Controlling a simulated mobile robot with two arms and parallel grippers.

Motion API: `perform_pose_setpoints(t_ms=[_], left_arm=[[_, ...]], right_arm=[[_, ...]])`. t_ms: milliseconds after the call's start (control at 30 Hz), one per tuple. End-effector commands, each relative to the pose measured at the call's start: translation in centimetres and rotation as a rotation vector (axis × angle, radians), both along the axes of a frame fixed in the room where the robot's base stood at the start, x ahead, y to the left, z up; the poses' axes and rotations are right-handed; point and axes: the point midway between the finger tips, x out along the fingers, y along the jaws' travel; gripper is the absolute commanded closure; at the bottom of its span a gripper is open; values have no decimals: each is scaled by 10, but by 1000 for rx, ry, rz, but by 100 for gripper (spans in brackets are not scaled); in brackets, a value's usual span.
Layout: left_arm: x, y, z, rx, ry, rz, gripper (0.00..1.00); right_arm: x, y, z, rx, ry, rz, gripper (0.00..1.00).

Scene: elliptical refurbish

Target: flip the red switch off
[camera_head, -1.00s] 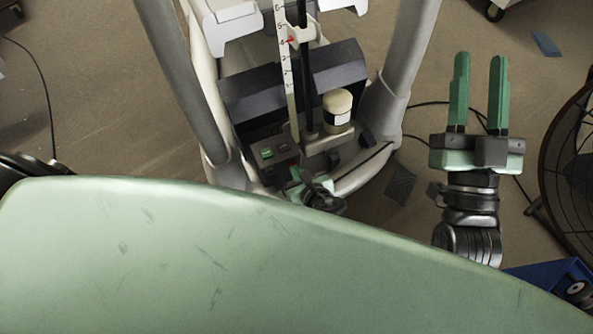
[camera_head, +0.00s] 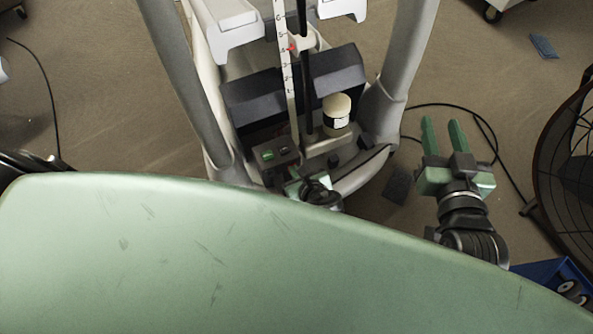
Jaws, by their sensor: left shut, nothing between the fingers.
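A small dark switch box (camera_head: 262,165) sits on the base of the white-framed elliptical machine. It carries a lit green switch (camera_head: 267,155) and beside it, to the right, a small dark switch (camera_head: 284,151). This second one may be the red switch, but its colour and position are too small to tell. My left gripper (camera_head: 294,178) is shut and empty, just below the box. Its fingertips are small and partly hidden, so I cannot tell whether they touch the box. My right gripper (camera_head: 443,135) is open and empty over the floor at the right.
The elliptical machine's frame tubes (camera_head: 408,55) rise on both sides of the box. A cream cylinder (camera_head: 336,112) and a ruler-like scale (camera_head: 287,60) stand near it. A fan (camera_head: 568,165) and a blue bin (camera_head: 540,272) are at the right. A cable crosses the floor.

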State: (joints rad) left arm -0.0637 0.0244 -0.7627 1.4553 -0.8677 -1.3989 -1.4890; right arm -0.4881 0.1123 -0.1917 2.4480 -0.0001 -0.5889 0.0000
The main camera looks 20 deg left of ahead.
Motion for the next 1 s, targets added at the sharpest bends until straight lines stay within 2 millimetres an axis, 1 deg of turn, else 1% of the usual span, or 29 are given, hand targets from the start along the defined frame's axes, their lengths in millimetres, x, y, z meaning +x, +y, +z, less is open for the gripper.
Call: perform_pose_setpoints(t_ms=[567,1000], left_arm=[[0,0,5,0,0,0,100],[0,0,8,-1,-1,0,100]], right_arm=[[-9,-5,-22,-30,125,-8,64],[-22,-11,-43,-54,238,-15,64]])
